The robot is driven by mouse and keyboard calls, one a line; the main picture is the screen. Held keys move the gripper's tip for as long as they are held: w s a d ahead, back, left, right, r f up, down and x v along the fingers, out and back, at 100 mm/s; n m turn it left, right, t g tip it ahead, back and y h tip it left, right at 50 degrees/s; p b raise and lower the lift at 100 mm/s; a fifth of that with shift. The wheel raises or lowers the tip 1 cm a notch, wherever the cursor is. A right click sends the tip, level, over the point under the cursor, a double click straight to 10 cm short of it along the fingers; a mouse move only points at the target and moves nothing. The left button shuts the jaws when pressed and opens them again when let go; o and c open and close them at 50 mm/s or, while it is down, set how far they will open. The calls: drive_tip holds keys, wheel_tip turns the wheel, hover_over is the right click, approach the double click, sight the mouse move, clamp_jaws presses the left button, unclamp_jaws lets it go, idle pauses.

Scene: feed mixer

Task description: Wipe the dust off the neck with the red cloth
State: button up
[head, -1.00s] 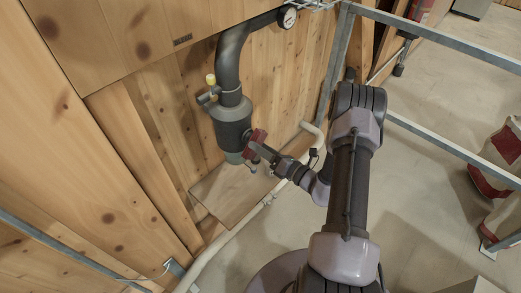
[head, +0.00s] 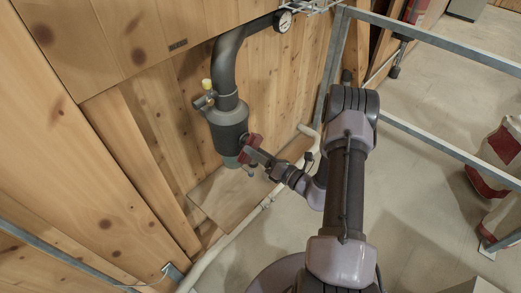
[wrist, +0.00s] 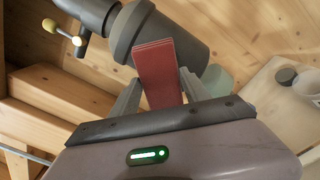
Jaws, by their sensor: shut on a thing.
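The red cloth (head: 254,140) is a folded piece held at the right side of the dark grey canister (head: 228,118) on the feed pipe. It also shows in the wrist view (wrist: 158,70), upright between the fingers and overlapping the canister (wrist: 172,38). My gripper (head: 256,153) is shut on the cloth; its fingers show in the wrist view (wrist: 159,90). I cannot tell whether the cloth touches the canister. The canister narrows to a pale green lower end (head: 231,161). Which part is the neck is unclear, and I see no distinct dust.
A yellow-knobbed valve (head: 206,84) sticks out left above the canister. A gauge (head: 284,20) sits on the upper pipe. Wooden walls stand behind and left. A wooden board (head: 225,198) and white pipe (head: 222,243) lie below. Metal rails (head: 440,145) cross the right.

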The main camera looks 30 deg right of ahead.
drive_tip(key=shift+a, duration=0.15)
drive_tip(key=shift+v, duration=2.9)
drive_tip(key=shift+v, duration=1.55)
